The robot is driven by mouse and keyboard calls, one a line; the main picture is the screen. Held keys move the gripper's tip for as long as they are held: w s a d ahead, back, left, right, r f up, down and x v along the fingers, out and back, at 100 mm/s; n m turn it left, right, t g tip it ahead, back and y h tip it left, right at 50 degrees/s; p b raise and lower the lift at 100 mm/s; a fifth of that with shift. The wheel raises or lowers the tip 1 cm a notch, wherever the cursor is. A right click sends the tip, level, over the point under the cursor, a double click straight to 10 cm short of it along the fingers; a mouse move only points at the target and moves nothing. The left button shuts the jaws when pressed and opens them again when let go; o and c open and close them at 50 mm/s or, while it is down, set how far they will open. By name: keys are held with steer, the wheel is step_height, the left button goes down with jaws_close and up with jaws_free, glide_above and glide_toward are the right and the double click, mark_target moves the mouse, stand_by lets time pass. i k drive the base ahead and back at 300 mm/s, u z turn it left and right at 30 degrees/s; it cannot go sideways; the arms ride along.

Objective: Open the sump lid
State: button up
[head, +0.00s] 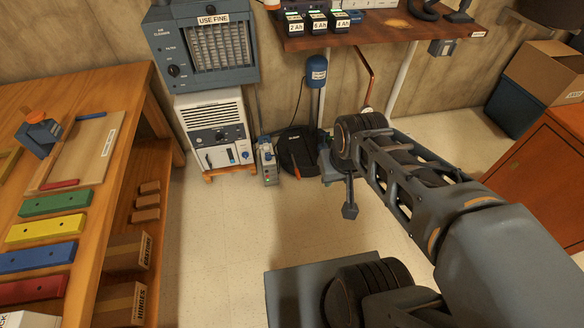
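What looks like the sump lid (293,152) is a dark round cover on the floor by the back wall, seen in the head view. It appears to lie flat, with small markings too small to read. A blue-topped pump (316,72) on a dark upright pipe stands at its right side and hides part of it. My gripper (348,208) hangs below my wrist, to the right of the lid and nearer the camera, apart from it in the picture. I see its dark end mostly edge-on. Its fingers cannot be told apart, and nothing shows held in it.
A grey device with a small display (268,162) stands left of the lid, beside a white dehumidifier-like unit (215,130). A workbench (125,85) fills the left. A wall shelf (385,32) overhangs behind. An orange-brown cabinet (545,185) stands right. The middle floor is clear.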

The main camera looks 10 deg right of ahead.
mark_target(291, 147)
steer(key=u, duration=0.5)
steer(key=i, duration=1.25)
steer(key=z, duration=0.65)
